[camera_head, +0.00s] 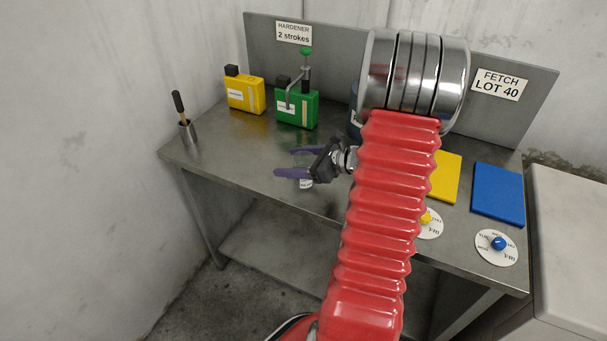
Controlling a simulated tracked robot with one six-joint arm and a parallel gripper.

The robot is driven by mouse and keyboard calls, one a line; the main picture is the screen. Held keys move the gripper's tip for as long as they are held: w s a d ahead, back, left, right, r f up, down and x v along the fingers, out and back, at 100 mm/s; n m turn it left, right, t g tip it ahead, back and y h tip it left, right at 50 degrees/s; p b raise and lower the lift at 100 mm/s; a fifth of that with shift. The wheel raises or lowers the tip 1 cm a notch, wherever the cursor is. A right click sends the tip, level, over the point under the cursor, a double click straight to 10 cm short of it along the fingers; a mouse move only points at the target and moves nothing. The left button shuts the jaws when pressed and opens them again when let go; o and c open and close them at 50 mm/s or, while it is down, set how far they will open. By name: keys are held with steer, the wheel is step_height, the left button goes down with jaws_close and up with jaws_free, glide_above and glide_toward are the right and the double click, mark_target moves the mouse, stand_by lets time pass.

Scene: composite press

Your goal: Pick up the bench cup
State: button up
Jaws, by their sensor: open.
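My gripper (284,161), with two purple fingers, is open over the front part of the steel bench, its fingers pointing left. A small clear or pale cup with a white label (306,184) shows just below and behind the lower finger; it appears to be the bench cup. The fingers and wrist hide most of it. I cannot tell whether the fingers touch it or stand around it.
The bench (235,150) holds a yellow can (245,94), a green can with a pump (297,108), a steel pot with a brush (187,131), a yellow pad (445,177), a blue pad (498,194) and round dials (497,248). My red arm hides the middle.

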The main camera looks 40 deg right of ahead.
steer(key=shift+c, duration=0.5)
steer(key=c, duration=1)
steer(key=shift+r, duration=0.1)
step_height(320, 180, up, 10)
stand_by(0.4)
